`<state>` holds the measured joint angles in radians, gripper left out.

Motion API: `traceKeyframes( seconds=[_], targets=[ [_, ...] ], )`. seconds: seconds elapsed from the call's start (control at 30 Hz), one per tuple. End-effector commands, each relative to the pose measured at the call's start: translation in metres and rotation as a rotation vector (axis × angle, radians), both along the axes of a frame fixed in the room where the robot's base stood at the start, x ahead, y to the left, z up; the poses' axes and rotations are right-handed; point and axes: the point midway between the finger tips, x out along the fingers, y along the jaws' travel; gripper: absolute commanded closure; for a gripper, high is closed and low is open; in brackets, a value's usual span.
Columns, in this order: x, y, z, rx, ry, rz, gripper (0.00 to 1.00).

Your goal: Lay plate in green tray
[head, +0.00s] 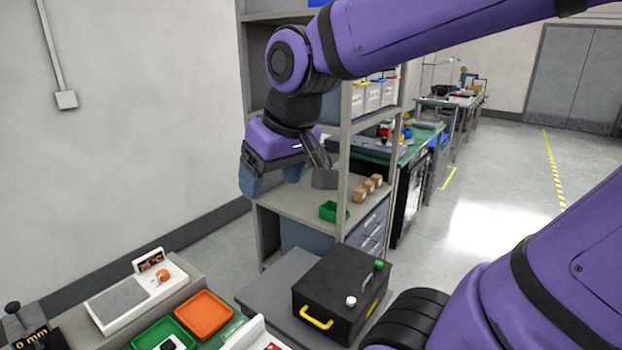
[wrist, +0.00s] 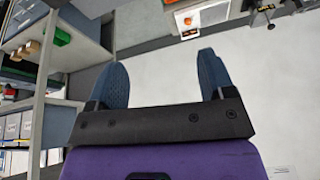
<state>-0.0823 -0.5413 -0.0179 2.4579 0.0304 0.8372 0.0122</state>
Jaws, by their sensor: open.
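The green tray (head: 150,336) lies on the bench at the bottom of the head view, cut off by the frame edge. A small pale piece with a dark face (head: 172,343) lies in it, partly cut off; I cannot tell whether it is the plate. No other clear plate shows. My gripper (head: 272,181) is up in the air, beyond and above the bench, in front of the shelf rack. In the wrist view my gripper (wrist: 162,70) has its two blue fingers wide apart, with nothing between them but pale floor behind.
An orange tray (head: 204,314) sits beside the green tray. A white instrument with a grey top (head: 120,299) and orange knob is behind them. A black box with a yellow handle (head: 338,290) stands to the right. The shelf rack (head: 345,150) rises behind; a small green bin (head: 332,211) is on it.

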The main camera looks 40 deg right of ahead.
Motion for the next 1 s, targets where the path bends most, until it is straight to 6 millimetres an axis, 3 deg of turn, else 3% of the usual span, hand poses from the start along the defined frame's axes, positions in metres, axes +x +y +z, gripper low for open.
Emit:
traceKeyframes(
  seconds=[0.1, 0.33, 1.0],
  targets=[
    [-0.029, -0.009, 0.007, -0.013, -0.037, -0.021, 0.24],
    [-0.060, -0.018, 0.010, -0.034, -0.072, -0.044, 0.24],
    [-0.065, -0.019, 0.010, -0.038, -0.075, -0.048, 0.24]
  ],
)
